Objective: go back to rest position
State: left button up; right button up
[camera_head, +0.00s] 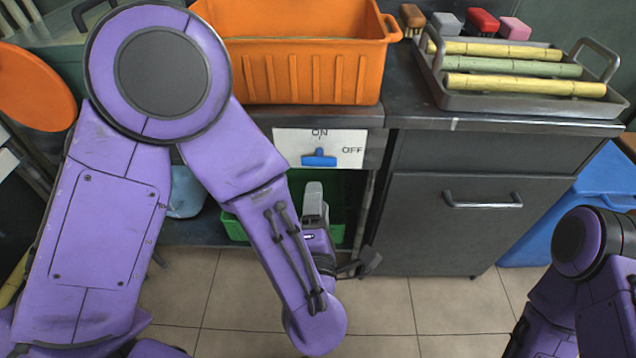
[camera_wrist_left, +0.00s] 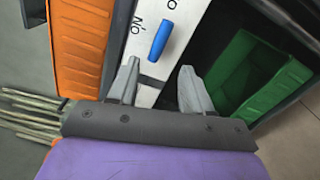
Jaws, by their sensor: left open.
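My left arm, purple, comes in from the left in the head view and bends down in front of the counter. My left gripper (camera_head: 314,190) is in front of the lower shelf, just below the switch panel (camera_head: 292,146). Its grey fingers are spread and empty in the left wrist view (camera_wrist_left: 159,68). The blue switch (camera_head: 319,159) sits on the panel, at the OFF side below the ON label. It also shows beyond the fingertips in the left wrist view (camera_wrist_left: 161,40), apart from them. Part of my right arm shows at the lower right; its gripper is out of view.
An orange crate (camera_head: 312,78) stands on the counter. A grey tray (camera_head: 520,100) holds yellow and green cane pieces at the right. A green bin (camera_head: 236,228) is on the lower shelf, close to my left gripper. A blue bin (camera_head: 540,238) stands right of the cabinet (camera_head: 465,235). Tiled floor is clear in front.

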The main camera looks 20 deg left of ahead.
pick_arm(q)
jog(key=shift+s, duration=0.25)
jog(key=shift+d, duration=0.1)
notch_tip(320, 180, down, 8)
jog(key=w+d+m+g+h, duration=0.1)
jog(key=w+m+g+h, duration=0.2)
jog(key=m, duration=0.7)
jog(key=s+a+f+m+g+h, duration=0.1)
jog(key=s+a+f+m+g, duration=0.15)
jog(key=f, duration=0.35)
jog(key=s+a+f+m+g, duration=0.2)
jog(key=s+a+f+m, duration=0.15)
jog(key=f, duration=0.35)
jog(key=s+a+f+g+y, duration=0.2)
jog(key=s+a+f+g, duration=0.5)
jog(key=s+a+f, duration=0.6)
notch_tip(320, 180, up, 20)
jog(key=s+p, duration=0.2)
jog(key=p, duration=1.6)
jog(key=shift+s+a+m, duration=0.3)
jog(key=shift+a+m, duration=0.1)
